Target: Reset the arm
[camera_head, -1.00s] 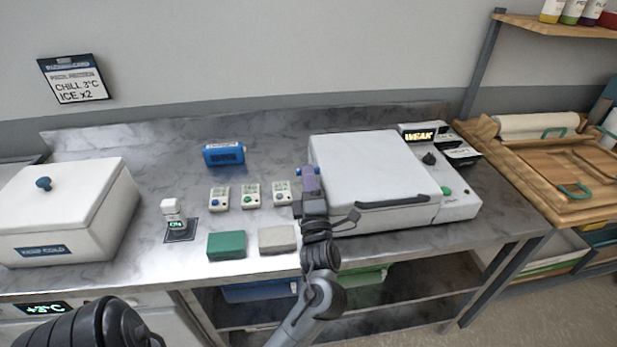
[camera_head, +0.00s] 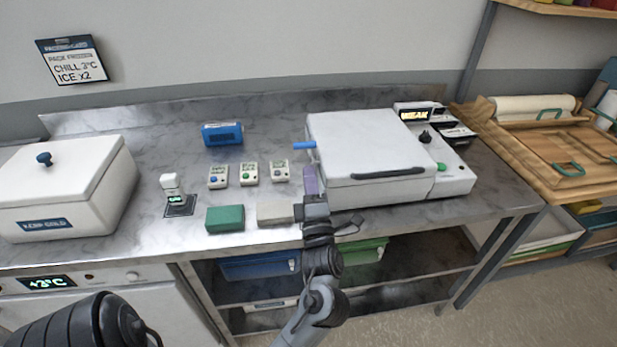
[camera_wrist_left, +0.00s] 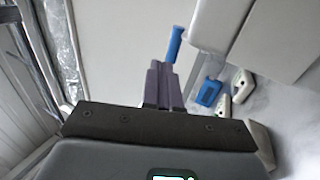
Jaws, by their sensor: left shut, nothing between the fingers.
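My left gripper (camera_head: 310,180) is in front of the left side of a white lidded machine (camera_head: 368,150), over the counter's front part. Its purple fingers are pressed together and empty. In the left wrist view the shut fingers (camera_wrist_left: 163,85) point up the picture. A blue handle (camera_head: 304,145) sticks out from the machine's left side, just beyond the fingertips. It also shows in the left wrist view (camera_wrist_left: 175,44), apart from the fingers as far as I can tell. My right gripper is not in view.
Left of the gripper are a grey block (camera_head: 274,214), a green block (camera_head: 225,218), several small timers (camera_head: 249,174) and a blue box (camera_head: 222,134). A white cooler (camera_head: 62,190) stands at far left. Wooden trays (camera_head: 565,165) are at right.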

